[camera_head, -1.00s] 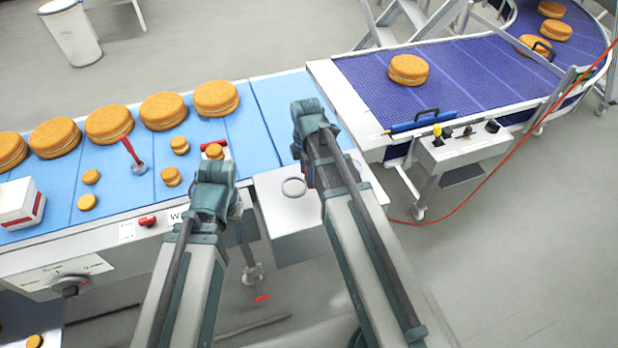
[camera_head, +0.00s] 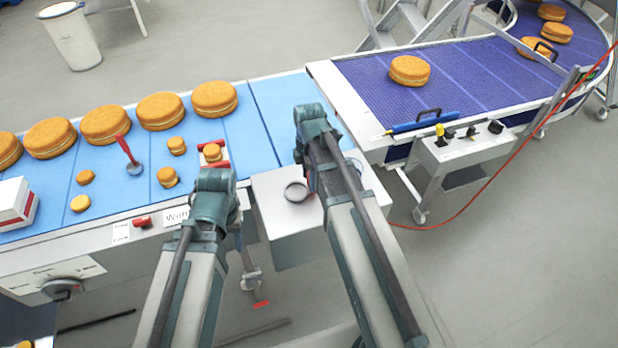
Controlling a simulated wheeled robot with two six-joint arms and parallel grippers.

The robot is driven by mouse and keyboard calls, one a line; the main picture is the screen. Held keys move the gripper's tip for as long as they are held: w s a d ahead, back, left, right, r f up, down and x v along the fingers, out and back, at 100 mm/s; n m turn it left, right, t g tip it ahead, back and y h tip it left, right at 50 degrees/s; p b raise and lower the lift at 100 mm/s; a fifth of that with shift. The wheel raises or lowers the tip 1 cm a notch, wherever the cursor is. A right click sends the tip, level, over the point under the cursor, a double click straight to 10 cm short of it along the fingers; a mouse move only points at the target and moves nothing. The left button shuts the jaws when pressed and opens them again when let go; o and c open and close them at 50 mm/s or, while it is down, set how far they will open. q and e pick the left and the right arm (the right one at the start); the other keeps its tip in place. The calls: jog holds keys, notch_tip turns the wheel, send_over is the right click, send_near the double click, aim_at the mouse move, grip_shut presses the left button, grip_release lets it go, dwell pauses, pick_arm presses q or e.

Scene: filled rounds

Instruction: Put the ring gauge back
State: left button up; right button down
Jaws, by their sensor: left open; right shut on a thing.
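The ring gauge (camera_head: 295,192) is a small grey ring over the white side plate at the end of the near conveyor. My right gripper (camera_head: 307,184) is shut on its right edge; the arm hides most of the jaws. I cannot tell whether the ring touches the plate or is just above it. My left gripper (camera_head: 214,180) is open at the conveyor's front edge, its fingers mostly hidden by its own wrist. Just beyond it a small filled round (camera_head: 212,153) sits by a white and red piece (camera_head: 226,157).
Large filled rounds (camera_head: 106,123) line the back of the light blue belt (camera_head: 262,108). Small rounds (camera_head: 80,203), a red-handled tool (camera_head: 130,155) and a white box (camera_head: 14,204) are in front. A purple conveyor (camera_head: 450,85) with a control box (camera_head: 466,143) stands right. The white plate (camera_head: 290,245) is otherwise clear.

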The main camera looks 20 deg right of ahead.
jog(key=shift+c, duration=1.2)
grip_release()
jog(key=shift+f, duration=0.1)
notch_tip(320, 180, up, 12)
jog(key=p, duration=1.2)
jog(key=shift+r+p, duration=0.25)
jog(key=shift+p, duration=0.05)
jog(key=s+a+m+h, duration=0.1)
jog(key=s+a+m, duration=1.2)
jog(key=s+m, duration=0.1)
jog(key=shift+s+a+m, duration=0.2)
jog(key=shift+a+m, duration=0.05)
jog(key=shift+m, duration=0.15)
